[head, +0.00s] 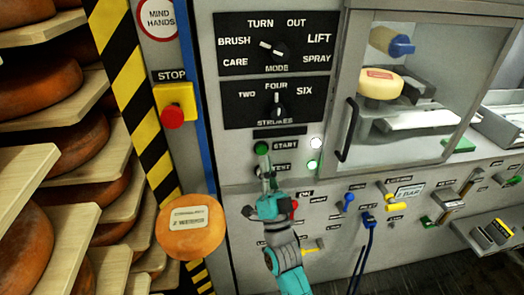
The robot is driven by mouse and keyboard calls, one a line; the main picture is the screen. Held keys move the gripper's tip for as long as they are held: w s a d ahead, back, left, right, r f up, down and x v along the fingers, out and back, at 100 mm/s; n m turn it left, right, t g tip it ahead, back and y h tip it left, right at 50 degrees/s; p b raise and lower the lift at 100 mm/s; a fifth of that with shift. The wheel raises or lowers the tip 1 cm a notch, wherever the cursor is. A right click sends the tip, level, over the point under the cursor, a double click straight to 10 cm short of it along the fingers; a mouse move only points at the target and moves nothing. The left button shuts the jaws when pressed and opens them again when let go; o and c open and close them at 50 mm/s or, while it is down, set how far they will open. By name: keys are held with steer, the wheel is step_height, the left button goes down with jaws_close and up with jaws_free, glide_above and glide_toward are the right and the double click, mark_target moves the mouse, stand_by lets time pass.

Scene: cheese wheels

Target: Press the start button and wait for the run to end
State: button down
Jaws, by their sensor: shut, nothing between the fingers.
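The green start button (261,148) is on the grey machine panel (225,170), left of the word START. My gripper (265,167) is shut and empty, and its fingertips point up just below the button. I cannot tell whether they touch it. A pale lamp (316,143) shows to the right of START, and a bright green lamp (312,165) sits below it by the TEST row. The test button is largely hidden behind my fingers. The strokes knob (276,105) points up at FOUR. The mode knob (272,48) has its white mark towards the upper left.
A red stop button (173,116) on a yellow box is to the left. A labelled orange cheese wheel (190,240) is left of my arm. Behind the glass door (440,105) is a paler wheel (380,84). Levers and blue cables (369,240) are at lower right; cheese shelves (85,115) at left.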

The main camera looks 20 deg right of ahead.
steer(key=s, duration=0.3)
steer(key=shift+s+a, duration=0.35)
steer(key=shift+s, duration=0.05)
stand_by(0.5)
steer(key=s+f+n+g+y, duration=0.2)
steer(key=s+f+n+g, duration=0.1)
steer(key=s+f, duration=0.7)
steer(key=s+f+n+g, duration=0.1)
steer(key=s+f+g, duration=0.2)
steer(key=s, duration=0.7)
steer(key=s+f+n+g, duration=0.2)
steer(key=s+f+g, duration=0.1)
steer(key=s, duration=0.8)
steer(key=s+f+n+g, duration=0.2)
steer(key=s+f+g, duration=0.1)
steer(key=s, duration=0.7)
steer(key=shift+s+f, duration=0.15)
steer(key=shift+d, duration=0.1)
stand_by(2.4)
